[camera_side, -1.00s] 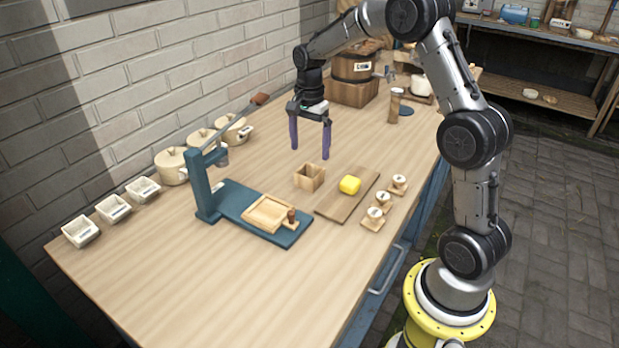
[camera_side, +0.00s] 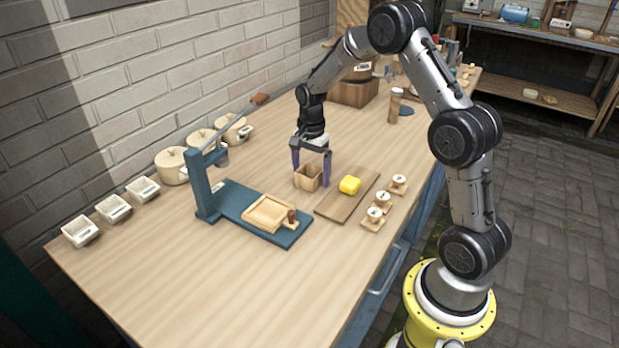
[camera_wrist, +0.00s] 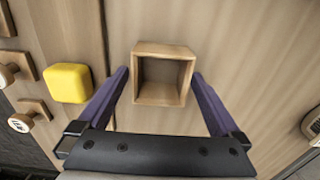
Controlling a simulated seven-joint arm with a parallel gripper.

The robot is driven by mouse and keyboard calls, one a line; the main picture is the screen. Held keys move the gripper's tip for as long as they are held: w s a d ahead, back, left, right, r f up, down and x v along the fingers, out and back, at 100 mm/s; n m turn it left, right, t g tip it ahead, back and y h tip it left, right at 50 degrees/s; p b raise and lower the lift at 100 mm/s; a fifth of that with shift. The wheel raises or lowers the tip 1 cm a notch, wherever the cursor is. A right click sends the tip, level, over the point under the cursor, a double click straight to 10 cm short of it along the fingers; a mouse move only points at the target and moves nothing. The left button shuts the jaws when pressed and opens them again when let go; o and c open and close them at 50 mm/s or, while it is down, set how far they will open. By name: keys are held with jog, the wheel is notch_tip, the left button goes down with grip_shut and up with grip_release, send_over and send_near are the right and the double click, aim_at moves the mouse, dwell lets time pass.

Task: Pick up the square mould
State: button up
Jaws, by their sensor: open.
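The square mould (camera_side: 308,178) is a small open-topped wooden box standing on the table beside a wooden board. In the wrist view the mould (camera_wrist: 163,50) is seen from above, its inside empty. My gripper (camera_side: 311,174) is open, pointing down, with its purple fingers on either side of the mould. In the wrist view the fingertips of my gripper (camera_wrist: 160,75) straddle the mould with a gap visible on each side. Whether the fingers touch the mould cannot be told from the side view, but the wrist view shows them apart from it.
A yellow block (camera_side: 349,185) lies on the wooden board (camera_side: 333,206), right of the mould. Several small wooden stamps (camera_side: 383,198) stand beyond it. A blue-based press (camera_side: 230,197) with a wooden tray (camera_side: 268,212) is to the left. The front table area is clear.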

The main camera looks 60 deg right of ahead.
jog(key=c, duration=1.3)
jog(key=shift+r, duration=0.15)
